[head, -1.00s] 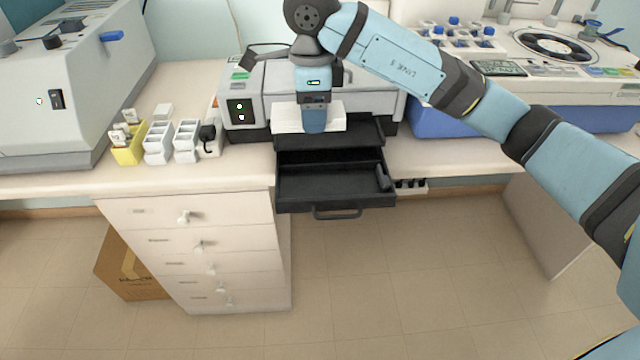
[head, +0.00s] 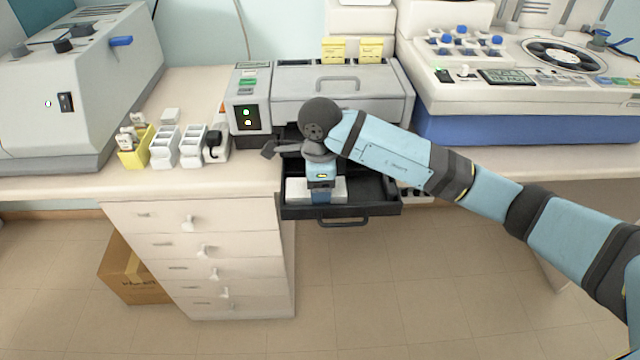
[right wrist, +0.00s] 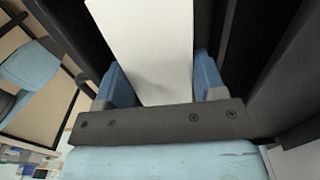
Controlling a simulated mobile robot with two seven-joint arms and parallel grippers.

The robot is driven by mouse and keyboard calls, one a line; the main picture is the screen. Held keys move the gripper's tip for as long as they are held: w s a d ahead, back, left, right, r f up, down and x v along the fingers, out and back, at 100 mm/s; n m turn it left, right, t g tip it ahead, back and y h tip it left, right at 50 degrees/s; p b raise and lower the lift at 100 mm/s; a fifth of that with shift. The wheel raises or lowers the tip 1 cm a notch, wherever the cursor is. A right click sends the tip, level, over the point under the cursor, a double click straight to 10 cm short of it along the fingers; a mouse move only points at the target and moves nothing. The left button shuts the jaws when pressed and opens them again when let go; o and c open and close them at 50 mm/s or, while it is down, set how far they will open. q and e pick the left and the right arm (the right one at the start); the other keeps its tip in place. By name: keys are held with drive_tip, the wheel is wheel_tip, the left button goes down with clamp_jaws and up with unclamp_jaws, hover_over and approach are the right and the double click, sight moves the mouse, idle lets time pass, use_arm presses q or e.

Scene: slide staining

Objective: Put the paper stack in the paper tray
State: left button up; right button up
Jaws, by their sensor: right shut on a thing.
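The white paper stack (head: 299,190) is in my right gripper (head: 321,196), which is shut on it. In the head view the stack is over or inside the left part of the black paper tray (head: 374,190), pulled out from the printer (head: 335,92). In the right wrist view the stack (right wrist: 148,45) sits between the two blue fingers of the gripper (right wrist: 165,85), with dark tray walls on both sides. I cannot tell whether the stack touches the tray floor. My left gripper is not in view.
White slide holders (head: 165,146) and a yellow one (head: 136,147) stand on the counter left of the printer. A large grey machine (head: 80,90) is further left. A staining machine with a blue base (head: 500,130) is at the right. Drawers (head: 200,250) are below the counter.

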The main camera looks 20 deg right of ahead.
drive_tip(key=shift+f, duration=0.2)
drive_tip(key=o, duration=0.7)
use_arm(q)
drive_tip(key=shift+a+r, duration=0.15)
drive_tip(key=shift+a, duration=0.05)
use_arm(e)
drive_tip(key=shift+r, duration=0.1)
drive_tip(key=shift+r, duration=0.6)
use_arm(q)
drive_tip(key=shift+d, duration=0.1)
use_arm(e)
wheel_tip(320, 180, up, 11)
